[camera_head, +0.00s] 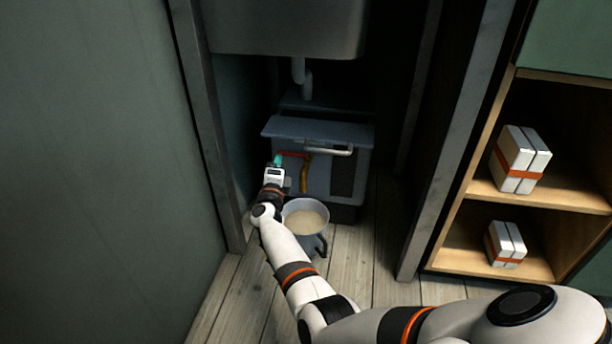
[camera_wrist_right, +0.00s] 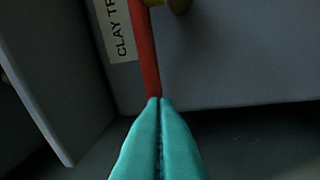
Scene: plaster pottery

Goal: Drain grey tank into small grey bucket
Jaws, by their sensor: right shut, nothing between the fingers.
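The grey tank (camera_head: 320,178) stands under the sink, with a lid and a pale bar handle on its front. A red lever (camera_head: 295,155) sits on the tank front above a yellow spout (camera_head: 305,178). The small grey bucket (camera_head: 319,235) stands on the floor before the tank, with cloudy beige liquid inside. My right gripper (camera_head: 278,160) is shut and empty at the left end of the lever. In the right wrist view its teal fingertips (camera_wrist_right: 160,101) meet at the near end of the red lever (camera_wrist_right: 149,65); whether they touch it I cannot tell. My left gripper is out of view.
A metal sink (camera_head: 285,30) with a pale drain pipe (camera_head: 304,80) hangs above the tank. Cabinet posts (camera_head: 210,130) flank the opening. Wooden shelves (camera_head: 545,190) at right hold banded white blocks. A label (camera_wrist_right: 118,30) is on the tank front.

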